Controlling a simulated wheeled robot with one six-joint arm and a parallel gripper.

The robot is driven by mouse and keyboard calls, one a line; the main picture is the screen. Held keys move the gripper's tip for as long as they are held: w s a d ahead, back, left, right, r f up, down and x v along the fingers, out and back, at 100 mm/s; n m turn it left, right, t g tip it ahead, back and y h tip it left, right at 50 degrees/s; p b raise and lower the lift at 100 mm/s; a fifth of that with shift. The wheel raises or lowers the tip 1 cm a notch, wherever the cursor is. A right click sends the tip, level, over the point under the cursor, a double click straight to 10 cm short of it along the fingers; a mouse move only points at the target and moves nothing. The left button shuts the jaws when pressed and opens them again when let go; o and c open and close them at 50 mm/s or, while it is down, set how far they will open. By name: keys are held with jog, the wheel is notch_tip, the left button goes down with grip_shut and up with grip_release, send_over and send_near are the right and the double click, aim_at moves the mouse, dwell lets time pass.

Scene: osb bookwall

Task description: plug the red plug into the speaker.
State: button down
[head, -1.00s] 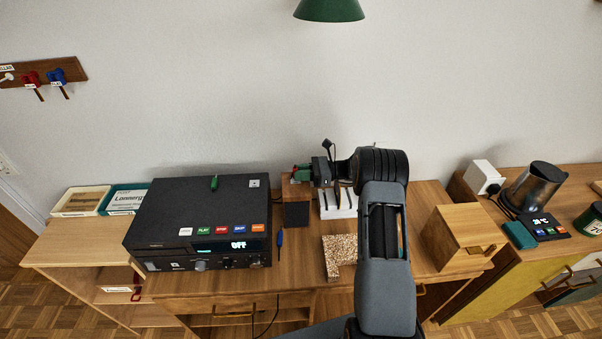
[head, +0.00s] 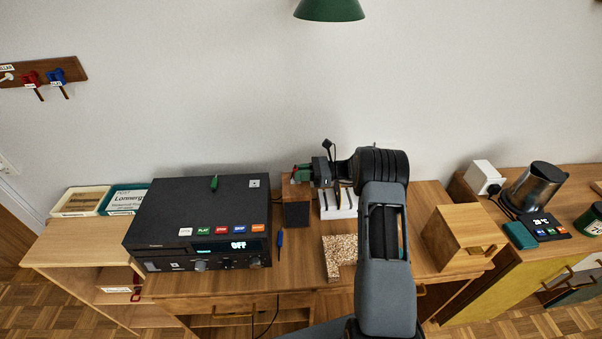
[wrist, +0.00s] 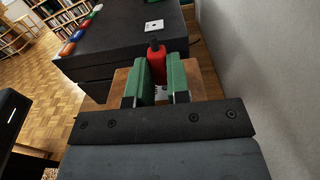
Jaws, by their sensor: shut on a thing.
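My gripper (wrist: 160,76) has green fingers shut on the red plug (wrist: 157,66) in the wrist view. The plug has a dark tip pointing away from the wrist. In the head view the gripper (head: 302,174) is held level at the back of the desk, and the plug is hardly visible there. A small brown wooden box with a dark front (head: 297,214), seemingly the speaker, stands below the fingers; its brown top (wrist: 207,82) shows under them in the wrist view. Its socket is not clearly visible, and I cannot tell whether the plug touches it.
A black player (head: 190,220) with coloured buttons stands left of the box. A blue screwdriver (head: 280,240) lies between them. A white rack (head: 338,207), a cork-like block (head: 338,256) and a wooden box (head: 462,236) stand to the right. The wall is close behind.

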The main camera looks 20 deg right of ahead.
jog(key=shift+f+b, duration=0.55)
jog(key=shift+f, duration=0.05)
dwell(1.4)
jog(key=c, duration=1)
grip_release()
jog(key=shift+d, duration=0.1)
jog(key=s+d+b, duration=0.3)
jog(key=d+b, duration=0.1)
jog(key=d, duration=0.9)
jog(key=s+a+r+n+g+h, duration=0.2)
jog(key=s+a+r+n+h, duration=0.2)
jog(key=a, duration=0.2)
jog(key=s+a+r+n+g+h, duration=0.2)
jog(key=s+a+r+n+h, duration=0.15)
jog(key=a, duration=0.35)
jog(key=s+a+n+t+h, duration=0.2)
jog(key=s+n+t+h, duration=0.2)
jog(key=s+n+h, duration=0.6)
jog(key=s+n, duration=0.3)
jog(key=s, duration=0.5)
jog(key=shift+s+r+t, duration=0.3)
jog(key=shift+s+r, duration=0.1)
